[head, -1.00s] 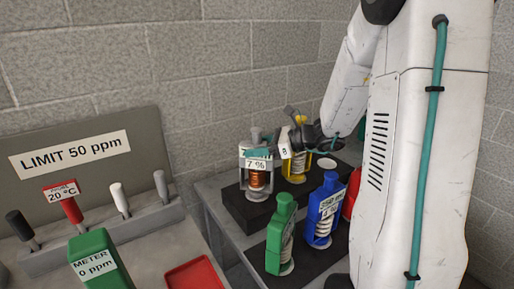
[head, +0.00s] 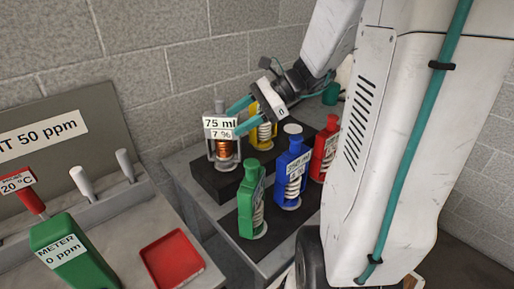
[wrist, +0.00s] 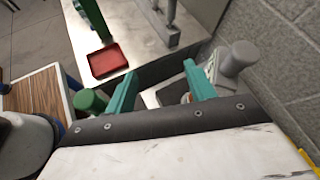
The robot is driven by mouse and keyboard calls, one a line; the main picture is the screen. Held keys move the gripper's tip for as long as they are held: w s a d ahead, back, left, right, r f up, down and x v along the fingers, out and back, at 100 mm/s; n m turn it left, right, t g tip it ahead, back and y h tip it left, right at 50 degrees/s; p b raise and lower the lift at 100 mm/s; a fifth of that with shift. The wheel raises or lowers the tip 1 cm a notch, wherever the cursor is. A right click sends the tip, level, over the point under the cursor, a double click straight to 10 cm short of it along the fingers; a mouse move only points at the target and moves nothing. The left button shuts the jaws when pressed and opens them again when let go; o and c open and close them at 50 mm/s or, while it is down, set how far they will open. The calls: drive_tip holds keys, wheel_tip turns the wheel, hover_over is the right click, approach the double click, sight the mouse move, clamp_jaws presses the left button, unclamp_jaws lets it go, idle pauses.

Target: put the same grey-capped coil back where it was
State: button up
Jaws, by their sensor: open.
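The grey-capped coil (head: 222,149) stands upright at the left end of the raised black back step, its copper winding showing below a "75 ml 7 %" label (head: 220,127). My gripper (head: 241,117) is open, its teal fingers reaching in from the right at the coil's upper part. The label overlaps the fingertips, so contact cannot be told. In the wrist view my gripper (wrist: 158,70) is open with nothing clearly held. A grey cap (wrist: 240,55) shows just outside its right finger.
A yellow coil (head: 263,132) stands close behind my fingers. Green (head: 251,200), blue (head: 291,175) and red (head: 325,150) units stand in front and to the right. A green meter (head: 66,252) and red tray (head: 171,256) lie to the left.

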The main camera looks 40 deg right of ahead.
drive_tip(key=s+a+n+g+h, duration=0.4)
drive_tip(key=s+a+n+g, duration=0.1)
drive_tip(key=s+a+n, duration=0.55)
drive_tip(key=s+n+h, duration=0.6)
drive_tip(key=s+n, duration=0.1)
drive_tip(key=n, duration=0.3)
drive_tip(key=shift+d+r+t, duration=0.3)
drive_tip(key=shift+d+r, duration=0.1)
drive_tip(key=shift+n, duration=0.25)
